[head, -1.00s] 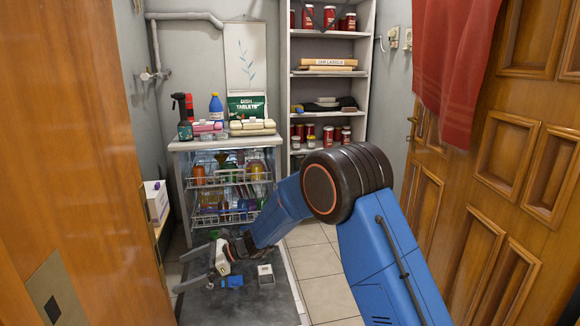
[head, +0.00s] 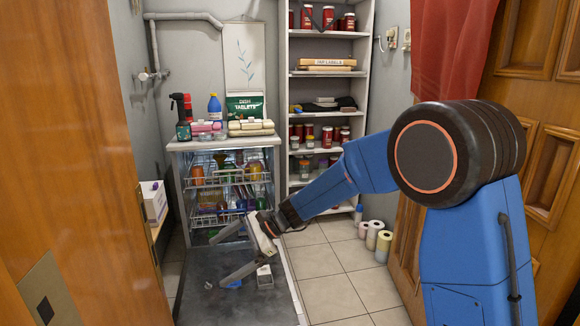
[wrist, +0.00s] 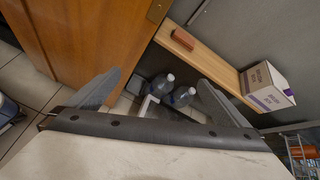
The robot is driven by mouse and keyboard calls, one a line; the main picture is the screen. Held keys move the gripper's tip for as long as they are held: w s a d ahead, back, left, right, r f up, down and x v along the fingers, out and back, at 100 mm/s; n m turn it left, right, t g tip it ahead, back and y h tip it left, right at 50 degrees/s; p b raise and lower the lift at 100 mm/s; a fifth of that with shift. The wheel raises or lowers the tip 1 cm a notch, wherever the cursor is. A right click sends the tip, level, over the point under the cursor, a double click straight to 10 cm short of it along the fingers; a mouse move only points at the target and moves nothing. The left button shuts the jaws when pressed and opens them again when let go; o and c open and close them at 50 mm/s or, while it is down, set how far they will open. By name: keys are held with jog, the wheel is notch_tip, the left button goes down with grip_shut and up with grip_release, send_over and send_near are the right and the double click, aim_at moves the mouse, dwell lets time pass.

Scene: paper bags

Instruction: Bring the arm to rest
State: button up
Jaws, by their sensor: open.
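My gripper (head: 218,262) is in the middle of the head view, above the dark lowered dishwasher door (head: 200,300). Its two grey fingers are spread wide and point left, with nothing visible between them. The wrist view also shows the fingers (wrist: 158,92) apart. My blue arm reaches in from the right. A small blue item (head: 233,284) and a small grey box (head: 264,277) lie on the door, partly hidden by the gripper.
The open dishwasher (head: 225,190) holds dishes in two racks. A shelf unit (head: 322,100) stands behind. Rolls (head: 374,236) stand on the right floor, near a wooden door. In the wrist view, a bench (wrist: 215,68) holds a carton (wrist: 266,86); bottles (wrist: 163,85) stand below it. Tiled floor is clear front right.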

jog(key=s+d+r+n+t+h, duration=0.1)
jog(key=s+d+r+n, duration=0.15)
jog(key=d, duration=0.45)
jog(key=s+d+r+n+h, duration=0.1)
jog(key=s+d+r, duration=0.25)
jog(key=d, duration=0.35)
jog(key=s+d+n+t+h, duration=0.2)
jog(key=s+d, duration=0.5)
jog(key=d, duration=0.4)
jog(key=s+d+n+t+h, duration=0.2)
jog(key=s+d+n+h, duration=0.1)
jog(key=s+d, duration=0.5)
jog(key=s+d+f+n+t+h, duration=0.1)
jog(key=s+d+h, duration=0.3)
jog(key=s+d, duration=0.4)
jog(key=d+n+t, duration=0.1)
jog(key=d, duration=0.5)
jog(key=shift+d, duration=0.35)
